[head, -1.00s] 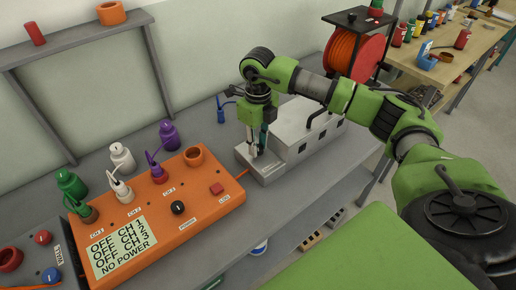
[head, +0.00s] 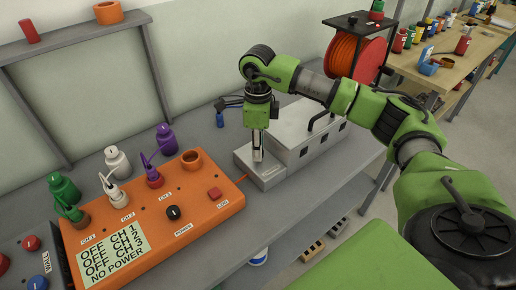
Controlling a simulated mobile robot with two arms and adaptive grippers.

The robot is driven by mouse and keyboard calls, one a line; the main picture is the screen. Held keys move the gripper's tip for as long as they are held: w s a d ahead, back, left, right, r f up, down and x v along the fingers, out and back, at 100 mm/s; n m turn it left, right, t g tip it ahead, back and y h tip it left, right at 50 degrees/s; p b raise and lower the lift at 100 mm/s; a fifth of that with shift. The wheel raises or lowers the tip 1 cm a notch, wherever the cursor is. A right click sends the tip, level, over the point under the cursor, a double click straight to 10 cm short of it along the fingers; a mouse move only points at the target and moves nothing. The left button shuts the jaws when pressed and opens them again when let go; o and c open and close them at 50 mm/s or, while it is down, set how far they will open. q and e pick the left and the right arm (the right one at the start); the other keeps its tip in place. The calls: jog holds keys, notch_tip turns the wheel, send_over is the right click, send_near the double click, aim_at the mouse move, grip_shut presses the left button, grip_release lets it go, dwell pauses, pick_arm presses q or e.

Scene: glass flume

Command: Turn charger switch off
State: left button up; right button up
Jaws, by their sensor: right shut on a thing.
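A grey metal box (head: 306,124), apparently the charger, stands on the bench, with a lower step (head: 260,175) at its left end. My right gripper (head: 257,157) points straight down at this step. Its fingers are together, shut on a small part there that looks like the charger switch; the fingers hide it, so its position cannot be told. An orange control box (head: 208,205) stands to the left, with a black power knob (head: 173,213), a red button (head: 214,193) and a display (head: 112,249) reading OFF for its channels and NO POWER. My left gripper is not in view.
Green (head: 63,188), white (head: 117,160) and purple (head: 166,138) bottles stand behind the orange box. An orange cable reel (head: 357,60) is beyond the grey box. A dark panel (head: 35,265) lies at the lower left. The bench front is clear.

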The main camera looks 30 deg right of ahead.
dwell(0.4)
jog(key=o, duration=1.1)
notch_tip(320, 180, up, 12)
